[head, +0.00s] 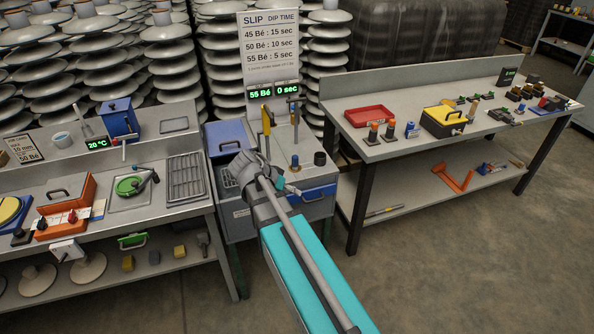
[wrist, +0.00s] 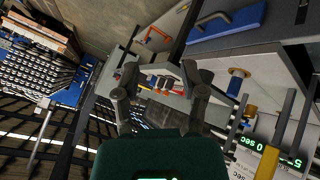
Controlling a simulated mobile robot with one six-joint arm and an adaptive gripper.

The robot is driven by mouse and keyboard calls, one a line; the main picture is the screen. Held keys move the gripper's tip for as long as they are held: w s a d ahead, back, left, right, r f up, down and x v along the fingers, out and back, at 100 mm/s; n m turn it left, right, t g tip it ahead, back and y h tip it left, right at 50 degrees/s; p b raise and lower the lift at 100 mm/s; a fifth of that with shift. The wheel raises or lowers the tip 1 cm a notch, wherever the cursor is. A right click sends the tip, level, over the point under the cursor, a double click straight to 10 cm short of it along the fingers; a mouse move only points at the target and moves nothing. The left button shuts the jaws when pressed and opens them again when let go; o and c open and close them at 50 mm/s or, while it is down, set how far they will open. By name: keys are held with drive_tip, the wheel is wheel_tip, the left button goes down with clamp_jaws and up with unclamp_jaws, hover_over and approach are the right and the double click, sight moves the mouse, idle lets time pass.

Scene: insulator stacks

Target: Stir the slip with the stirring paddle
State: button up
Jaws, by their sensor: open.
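The slip station (head: 285,150) stands in the middle of the head view, with a blue lid (head: 228,135) at its left. An upright tool with a yellow handle (head: 267,119), possibly the stirring paddle, stands at its back; a yellow shaft (wrist: 270,160) also shows at lower right in the wrist view. No slip surface can be made out. My gripper (head: 247,167) is in front of the station and below the yellow handle in the head view. In the wrist view its fingers (wrist: 160,78) are spread and hold nothing.
A sign (head: 272,55) and displays reading 55 Bé and 0 sec stand behind the station. Floor at lower right is clear.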

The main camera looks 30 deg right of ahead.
drive_tip(key=s+a+f+n+y+b, duration=0.2)
drive_tip(key=s+a+f+n+y, duration=0.1)
drive_tip(key=a+f+n+y, duration=0.1)
drive_tip(key=s+a+f+n+y+b, duration=0.2)
drive_tip(key=s+a+f+n+y, duration=0.2)
drive_tip(key=a+n, duration=0.3)
drive_tip(key=shift+s+a+f+t, duration=0.15)
drive_tip(key=shift+a+f+t, duration=0.25)
drive_tip(key=shift+a+f, duration=0.5)
drive_tip(key=shift+a+r, duration=0.15)
